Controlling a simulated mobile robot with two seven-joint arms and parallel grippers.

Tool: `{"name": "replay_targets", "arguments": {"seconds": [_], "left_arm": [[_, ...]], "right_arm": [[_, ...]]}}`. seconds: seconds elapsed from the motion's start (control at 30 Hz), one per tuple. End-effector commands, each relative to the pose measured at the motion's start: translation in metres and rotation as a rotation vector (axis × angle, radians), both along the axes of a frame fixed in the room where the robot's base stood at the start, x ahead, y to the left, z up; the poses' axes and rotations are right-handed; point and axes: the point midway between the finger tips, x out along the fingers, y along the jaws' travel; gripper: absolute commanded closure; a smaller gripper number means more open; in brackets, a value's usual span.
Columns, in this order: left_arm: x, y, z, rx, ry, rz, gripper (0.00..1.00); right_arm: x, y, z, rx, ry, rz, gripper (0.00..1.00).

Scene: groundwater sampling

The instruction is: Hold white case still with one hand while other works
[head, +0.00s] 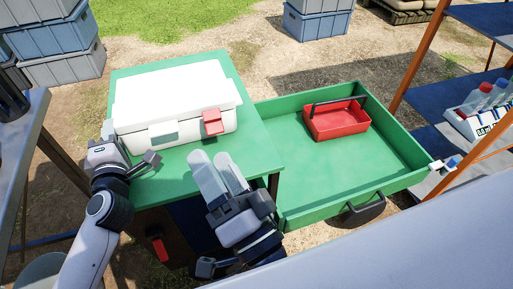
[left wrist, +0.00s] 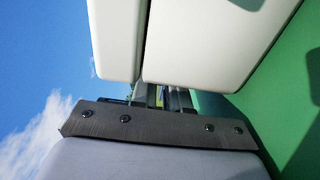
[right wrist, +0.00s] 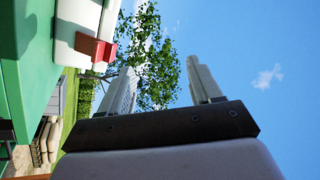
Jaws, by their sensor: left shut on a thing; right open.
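The white case (head: 175,92) sits on the green tabletop with its lid down. A red latch (head: 212,122) is at the right of its front and a pale latch (head: 163,134) at the left. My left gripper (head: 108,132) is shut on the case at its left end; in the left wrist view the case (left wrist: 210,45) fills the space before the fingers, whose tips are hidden. My right gripper (head: 219,168) is open and empty, in front of the case and below the red latch. The red latch also shows in the right wrist view (right wrist: 95,48), left of the fingers.
A green drawer (head: 300,215) stands pulled out to the right of the table, holding a red tray (head: 335,122). Shelves with a bottle rack (head: 480,118) are at the far right. Grey-blue crates (head: 65,60) stand at the back left. Tabletop right of the case is bare.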

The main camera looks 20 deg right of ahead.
Motion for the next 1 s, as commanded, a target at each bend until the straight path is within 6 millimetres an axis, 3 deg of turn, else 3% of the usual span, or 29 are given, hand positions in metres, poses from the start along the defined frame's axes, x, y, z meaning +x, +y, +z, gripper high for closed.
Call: {"name": "replay_targets", "arguments": {"seconds": [0.2,0.53,0.77,1.0], "left_arm": [[0.000,0.000,0.000,0.000,0.001,0.000,1.00],[0.000,0.000,0.000,0.000,0.001,0.000,1.00],[0.000,0.000,0.000,0.000,0.000,0.000,1.00],[0.000,0.000,0.000,0.000,0.000,0.000,1.00]], "right_arm": [[-0.001,-0.002,0.010,0.035,-0.050,0.081,0.36],[-0.005,-0.004,0.011,-0.108,-0.125,0.158,0.36],[-0.007,-0.005,-0.007,-0.308,-0.147,0.181,0.36],[-0.007,-0.014,-0.044,-0.556,-0.109,0.201,0.36]]}}
